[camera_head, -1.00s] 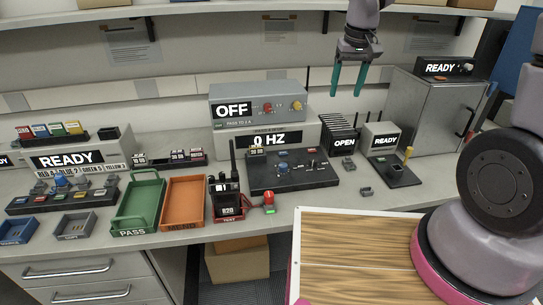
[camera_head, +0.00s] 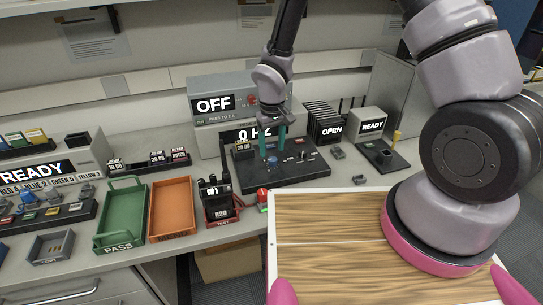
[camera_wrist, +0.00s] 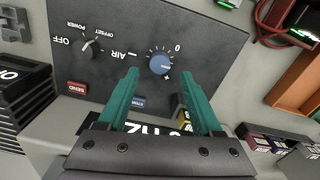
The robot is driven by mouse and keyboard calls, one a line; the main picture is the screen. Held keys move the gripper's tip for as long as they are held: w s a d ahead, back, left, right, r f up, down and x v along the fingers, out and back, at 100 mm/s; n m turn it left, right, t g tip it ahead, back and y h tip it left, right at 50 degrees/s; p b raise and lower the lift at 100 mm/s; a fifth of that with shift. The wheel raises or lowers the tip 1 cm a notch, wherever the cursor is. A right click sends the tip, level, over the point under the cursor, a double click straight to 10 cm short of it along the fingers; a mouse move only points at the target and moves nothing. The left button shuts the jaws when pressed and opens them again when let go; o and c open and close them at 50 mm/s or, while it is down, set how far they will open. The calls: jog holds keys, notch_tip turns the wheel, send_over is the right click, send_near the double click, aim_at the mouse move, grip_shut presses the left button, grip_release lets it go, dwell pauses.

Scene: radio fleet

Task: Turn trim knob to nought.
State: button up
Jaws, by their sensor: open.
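The display behind the panel reads "0 HZ" (camera_head: 254,134) in the head view, partly hidden by my gripper.
A radio (camera_head: 217,195) stands left of the panel near a red button (camera_head: 262,195). The orange MEND tray (camera_head: 171,206) and green PASS tray (camera_head: 122,215) lie further left.

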aim_at(272, 159)
jog(key=shift+f, duration=2)
grip_shut()
jog(key=n, duration=0.5)
jog(key=shift+n, duration=0.4)
jog(key=n, duration=0.5)
jog(key=shift+s+n, duration=0.1)
jog(key=shift+n, duration=0.3)
